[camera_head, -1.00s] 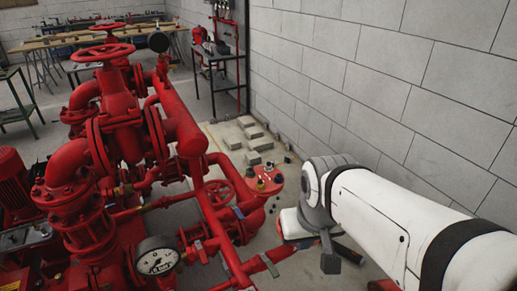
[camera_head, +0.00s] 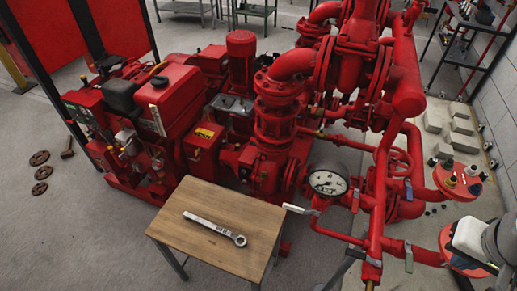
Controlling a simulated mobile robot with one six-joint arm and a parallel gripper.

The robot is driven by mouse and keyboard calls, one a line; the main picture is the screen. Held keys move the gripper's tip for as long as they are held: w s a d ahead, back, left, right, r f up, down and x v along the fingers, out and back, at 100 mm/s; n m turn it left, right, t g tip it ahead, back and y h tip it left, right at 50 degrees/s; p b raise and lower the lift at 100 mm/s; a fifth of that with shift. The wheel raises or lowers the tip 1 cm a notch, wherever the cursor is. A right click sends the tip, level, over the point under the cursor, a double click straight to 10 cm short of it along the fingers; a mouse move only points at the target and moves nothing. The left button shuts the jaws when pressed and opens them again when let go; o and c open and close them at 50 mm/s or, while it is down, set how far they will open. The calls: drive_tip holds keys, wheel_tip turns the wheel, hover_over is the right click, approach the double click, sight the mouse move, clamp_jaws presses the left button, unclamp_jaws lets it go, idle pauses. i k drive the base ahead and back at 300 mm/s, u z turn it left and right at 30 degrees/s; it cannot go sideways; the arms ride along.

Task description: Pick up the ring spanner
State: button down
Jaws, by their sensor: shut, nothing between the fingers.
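The ring spanner (camera_head: 214,228) is a silver metal tool lying flat on a small wooden-topped table (camera_head: 190,247) at the lower middle of the head view. Its round ring end is toward the right and nearer to me, and its other end points up and left. Nothing touches it except the table top. My gripper is not in view.
Red pump pipework with a pressure gauge (camera_head: 328,181) stands just behind and right of the table. A red engine (camera_head: 160,115) is behind left. A white handle (camera_head: 299,209) is near the table's right corner. Several dark discs (camera_head: 40,173) lie on open floor at left.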

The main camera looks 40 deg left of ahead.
sight(186, 215)
drive_tip(key=u, duration=2.25)
drive_tip(key=k, duration=1.3)
drive_tip(key=u, duration=0.45)
drive_tip(key=i, duration=1.75)
drive_tip(key=z, duration=0.7)
